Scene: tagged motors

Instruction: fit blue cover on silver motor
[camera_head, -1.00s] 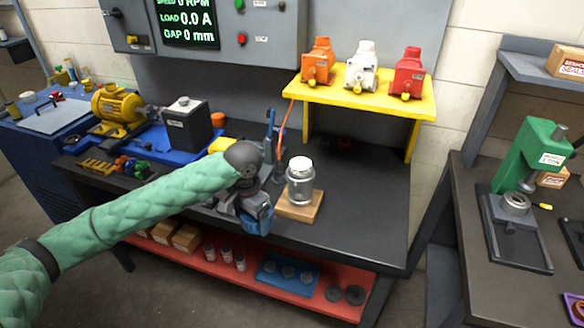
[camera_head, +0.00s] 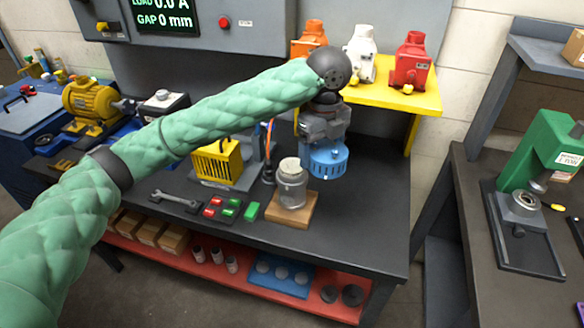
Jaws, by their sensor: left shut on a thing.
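My left gripper (camera_head: 325,138) points down and is shut on the blue cover (camera_head: 328,161), a short round cap with slots around its side. It holds the cover in the air, to the right of and above the silver motor (camera_head: 289,186). The silver motor stands upright on a wooden block (camera_head: 292,210) on the dark bench, with its pale round top bare. The cover and the motor look apart. My fingertips are partly hidden by the gripper body. My right gripper is not in view.
A yellow shelf (camera_head: 385,86) behind holds orange, white and red (camera_head: 408,62) housings. A yellow caged unit (camera_head: 217,162), a wrench (camera_head: 174,200) and red and green blocks (camera_head: 230,208) lie left of the motor. The bench (camera_head: 365,190) is clear to the right.

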